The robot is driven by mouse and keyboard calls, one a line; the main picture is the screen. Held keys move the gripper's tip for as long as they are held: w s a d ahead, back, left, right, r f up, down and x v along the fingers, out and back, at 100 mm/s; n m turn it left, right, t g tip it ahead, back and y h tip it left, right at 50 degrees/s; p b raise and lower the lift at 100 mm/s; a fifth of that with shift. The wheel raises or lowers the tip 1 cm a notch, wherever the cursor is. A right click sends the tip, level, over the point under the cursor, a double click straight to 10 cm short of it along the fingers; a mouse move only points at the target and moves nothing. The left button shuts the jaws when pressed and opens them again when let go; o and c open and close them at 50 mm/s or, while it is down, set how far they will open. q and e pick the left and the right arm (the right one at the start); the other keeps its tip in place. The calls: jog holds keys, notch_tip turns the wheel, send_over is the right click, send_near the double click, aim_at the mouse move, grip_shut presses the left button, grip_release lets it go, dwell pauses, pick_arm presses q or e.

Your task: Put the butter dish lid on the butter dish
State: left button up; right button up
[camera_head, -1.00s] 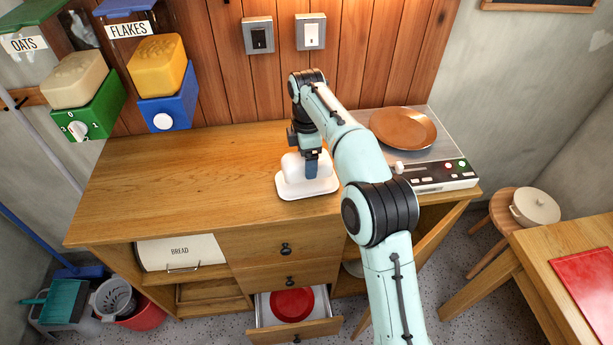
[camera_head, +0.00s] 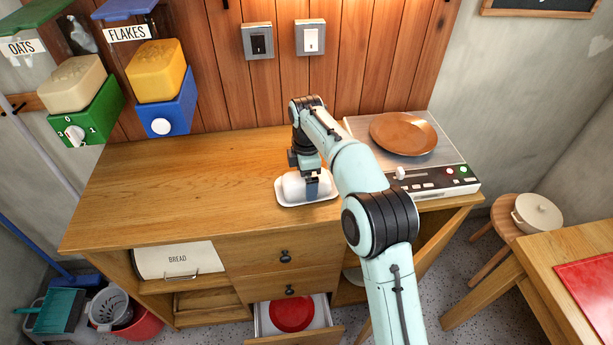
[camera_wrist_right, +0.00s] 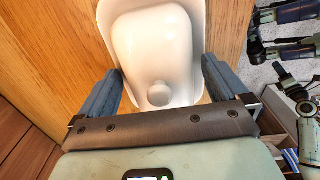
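The white butter dish (camera_head: 287,201) stands on the wooden counter, left of the hotplate. The white butter dish lid (camera_head: 293,186) sits down within the dish's rim and looks level. In the right wrist view the lid (camera_wrist_right: 155,50) shows its round knob, and the dish's pale rim (camera_wrist_right: 113,30) shows around it. My right gripper (camera_head: 314,190) is down at the lid. Its two fingers (camera_wrist_right: 162,75) stand wide, one on each side of the lid, with small gaps visible, so it looks open. My left gripper is in no view.
A hotplate with a brown plate (camera_head: 403,133) stands right of the dish. The counter (camera_head: 180,185) to the left is clear. Below, a drawer holding a red bowl (camera_head: 292,312) is pulled out. Oats and flakes dispensers (camera_head: 165,110) hang at the back left.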

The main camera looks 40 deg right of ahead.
notch_tip(320, 180, up, 12)
jog(key=p, duration=0.4)
jog(key=shift+r+p, duration=0.15)
jog(key=shift+p, duration=0.25)
